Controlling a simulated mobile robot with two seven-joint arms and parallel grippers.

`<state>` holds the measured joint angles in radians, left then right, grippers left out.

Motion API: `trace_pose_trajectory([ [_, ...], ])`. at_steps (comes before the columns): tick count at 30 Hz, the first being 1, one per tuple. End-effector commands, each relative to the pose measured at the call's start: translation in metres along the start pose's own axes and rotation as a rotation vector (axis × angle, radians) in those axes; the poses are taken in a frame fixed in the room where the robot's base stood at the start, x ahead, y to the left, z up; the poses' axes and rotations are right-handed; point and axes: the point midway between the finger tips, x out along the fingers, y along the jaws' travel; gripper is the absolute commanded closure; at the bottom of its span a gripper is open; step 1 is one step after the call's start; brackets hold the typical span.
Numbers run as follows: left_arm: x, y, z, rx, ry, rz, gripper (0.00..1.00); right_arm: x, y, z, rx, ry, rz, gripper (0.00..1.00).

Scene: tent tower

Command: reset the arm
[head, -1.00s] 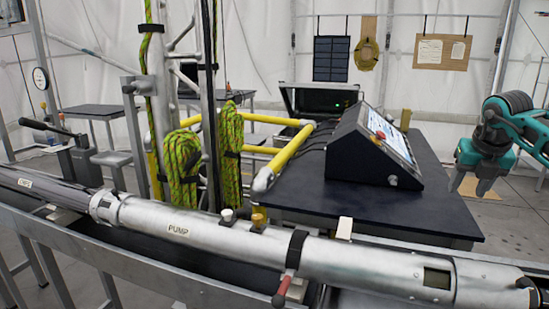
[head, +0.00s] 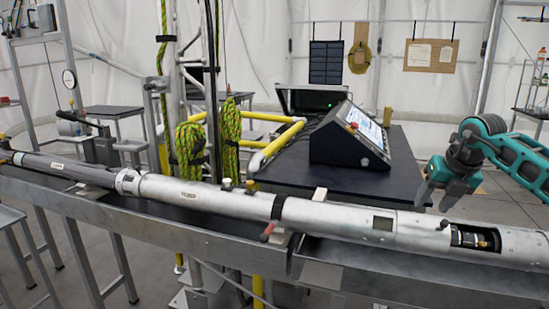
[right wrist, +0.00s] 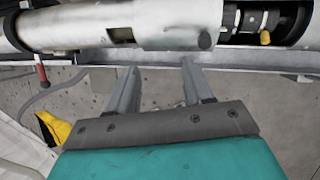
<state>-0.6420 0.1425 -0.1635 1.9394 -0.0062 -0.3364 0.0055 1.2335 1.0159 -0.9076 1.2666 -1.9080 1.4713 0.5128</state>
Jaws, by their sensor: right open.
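My right arm comes in from the right in the head view, and its teal and grey gripper (head: 432,200) hangs just behind the long silver tube (head: 345,221). In the right wrist view the two grey fingers of this gripper (right wrist: 158,88) are apart with nothing between them. They point toward the tube (right wrist: 165,22) and its metal trough. I cannot tell from the views whether the fingertips touch the trough edge. My left gripper is not in view.
A dark table (head: 400,160) behind the tube carries a console with a screen (head: 350,138) and an open case (head: 310,100). Green ropes (head: 190,150) hang by the yellow rails (head: 265,145). The tube has an open window (head: 475,238) on the right. A red-handled clamp (head: 268,230) sits mid-tube.

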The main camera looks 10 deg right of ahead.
Motion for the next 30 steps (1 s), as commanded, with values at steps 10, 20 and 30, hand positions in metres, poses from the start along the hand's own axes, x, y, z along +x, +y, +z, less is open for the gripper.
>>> trace_pose_trajectory([
  [10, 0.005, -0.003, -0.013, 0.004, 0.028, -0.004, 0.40, 0.090, 0.195, -0.126, -0.045, 0.174, 0.710, 0.49],
  [20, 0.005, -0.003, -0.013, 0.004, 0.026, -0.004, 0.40, 0.085, 0.289, -0.224, 0.545, 0.298, 1.334, 0.49],
  [30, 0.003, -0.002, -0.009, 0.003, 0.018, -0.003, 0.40, 0.135, 0.229, -0.284, 1.596, 0.299, 1.341, 0.49],
])
